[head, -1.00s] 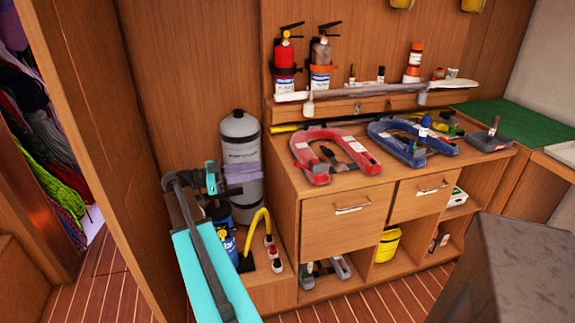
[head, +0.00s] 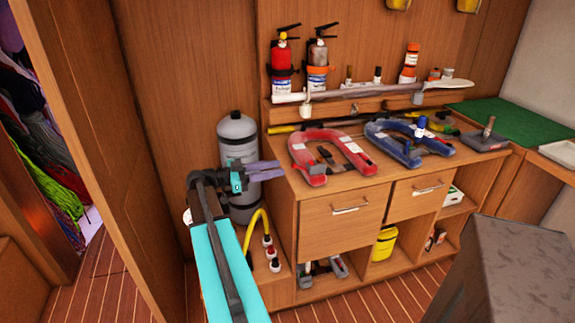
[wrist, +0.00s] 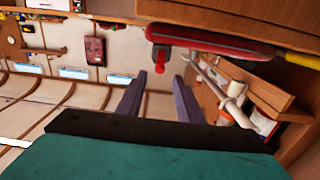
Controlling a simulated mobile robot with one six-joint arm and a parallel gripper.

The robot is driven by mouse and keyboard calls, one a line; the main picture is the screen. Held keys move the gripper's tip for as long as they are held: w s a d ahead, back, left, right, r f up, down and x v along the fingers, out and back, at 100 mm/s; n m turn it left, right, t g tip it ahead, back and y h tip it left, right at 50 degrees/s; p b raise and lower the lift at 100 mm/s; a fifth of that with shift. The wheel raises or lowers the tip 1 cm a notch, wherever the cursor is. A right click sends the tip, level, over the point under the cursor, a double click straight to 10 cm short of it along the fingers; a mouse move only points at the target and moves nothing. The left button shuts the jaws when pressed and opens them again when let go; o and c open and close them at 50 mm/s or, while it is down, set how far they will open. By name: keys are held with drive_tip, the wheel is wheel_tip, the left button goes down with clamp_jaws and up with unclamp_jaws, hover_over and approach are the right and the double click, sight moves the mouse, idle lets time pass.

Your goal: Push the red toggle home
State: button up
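In the wrist view a small red toggle (wrist: 160,67) sticks out from a dark grey block beside a red band of the horseshoe buoy (wrist: 215,42). In the head view I cannot pick the toggle out for certain; the red horseshoe buoy (head: 305,173) lies on the cabinet top with a small grey block in its opening. My gripper (head: 281,169) is just left of that buoy, near the cabinet's left edge. In the wrist view the two fingers of my gripper (wrist: 159,75) are apart and empty, with the toggle seen between their tips. Contact does not show.
A blue horseshoe buoy (head: 385,150) and a grey lever box (head: 484,140) lie further right on the cabinet top. A grey cylinder (head: 237,140) stands behind my gripper. Two fire extinguishers (head: 281,60) hang at the back. A yellow hose (head: 258,222) rises below my gripper.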

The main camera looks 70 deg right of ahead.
sight(300, 168)
drive_tip(key=shift+p+x, duration=0.5)
drive_tip(key=shift+x, duration=2.25)
clamp_jaws()
